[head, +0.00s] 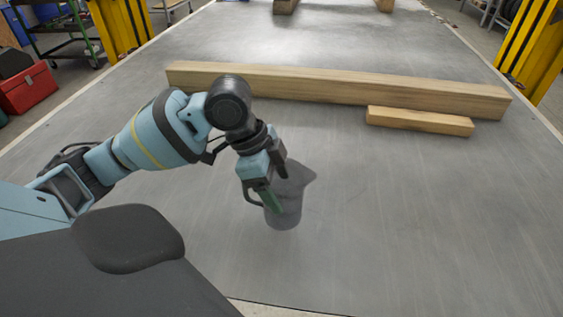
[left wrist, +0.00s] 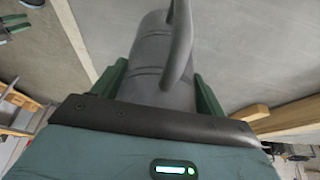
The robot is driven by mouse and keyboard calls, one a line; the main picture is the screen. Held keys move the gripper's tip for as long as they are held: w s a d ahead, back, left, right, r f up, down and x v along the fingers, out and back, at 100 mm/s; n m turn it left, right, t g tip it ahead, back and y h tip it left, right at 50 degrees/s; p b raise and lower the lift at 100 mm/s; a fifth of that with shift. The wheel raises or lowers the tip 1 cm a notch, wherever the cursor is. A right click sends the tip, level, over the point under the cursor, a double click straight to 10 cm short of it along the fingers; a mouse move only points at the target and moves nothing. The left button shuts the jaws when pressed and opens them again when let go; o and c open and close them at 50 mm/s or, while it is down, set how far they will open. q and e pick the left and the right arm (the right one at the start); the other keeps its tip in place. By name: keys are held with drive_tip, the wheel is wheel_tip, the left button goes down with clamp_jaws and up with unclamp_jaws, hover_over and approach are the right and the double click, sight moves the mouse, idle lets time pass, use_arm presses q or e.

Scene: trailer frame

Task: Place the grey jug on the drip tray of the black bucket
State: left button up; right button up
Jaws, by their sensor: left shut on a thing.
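The grey jug (head: 289,207) is in the grasp of my left gripper (head: 275,190), over the grey deck in the head view. The jug looks upright or nearly so, with its spout to the right and its handle towards the gripper. In the left wrist view the jug's body (left wrist: 152,62) sits between the green fingers, its handle in front of it. Whether its base touches the deck is hard to tell. I see no black bucket or drip tray in either view. My right gripper is not in view.
A long wooden beam (head: 330,85) lies across the grey deck (head: 420,220) behind the jug, with a shorter wooden block (head: 420,121) in front of its right part. Yellow posts (head: 530,45) stand at both sides. The deck right of the jug is clear.

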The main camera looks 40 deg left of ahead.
use_arm(q)
drive_tip(key=w+a+f+b, duration=0.1)
drive_tip(key=w+a, duration=0.5)
drive_tip(key=w, duration=0.2)
drive_tip(key=shift+w+a, duration=0.3)
drive_tip(key=shift+a, duration=0.05)
drive_tip(key=shift+f, duration=0.1)
wheel_tip(320, 180, down, 3)
drive_tip(key=shift+f+b, duration=0.15)
drive_tip(key=shift+b, duration=0.25)
drive_tip(key=shift+f, duration=0.1)
drive_tip(key=o, duration=1)
